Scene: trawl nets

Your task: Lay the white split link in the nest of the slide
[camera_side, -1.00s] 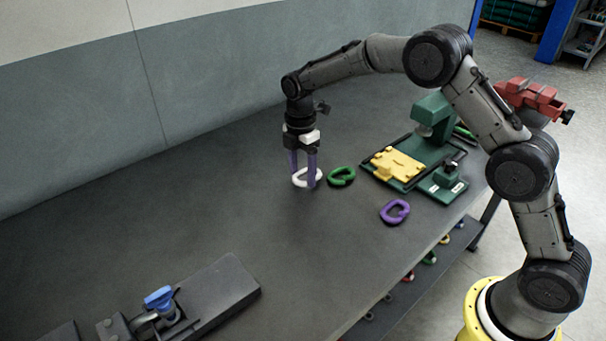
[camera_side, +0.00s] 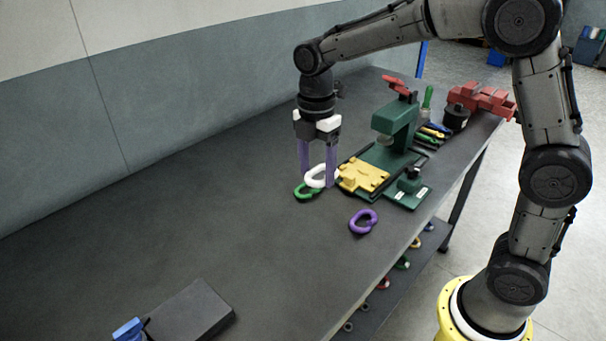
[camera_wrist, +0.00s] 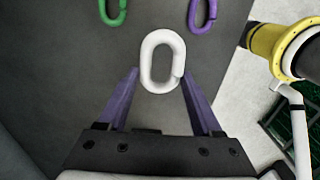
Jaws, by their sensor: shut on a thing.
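The white split link (camera_side: 315,169) is an oval ring held between the two purple fingers of my gripper (camera_side: 318,178). My gripper is shut on it and holds it above the bench, just left of the yellow plate (camera_side: 350,183) on the green press fixture. This plate looks like the slide; its nest is too small to make out. In the wrist view the white link (camera_wrist: 147,62) sits between the fingertips (camera_wrist: 161,78), its long axis pointing away from my gripper. The slide is not in the wrist view.
A green link (camera_side: 305,194) lies on the bench below and left of the white link. A purple link (camera_side: 351,222) lies in front of the fixture. The green press head (camera_side: 398,122) rises behind the yellow plate. A dark clamp block (camera_side: 190,312) stands at front left.

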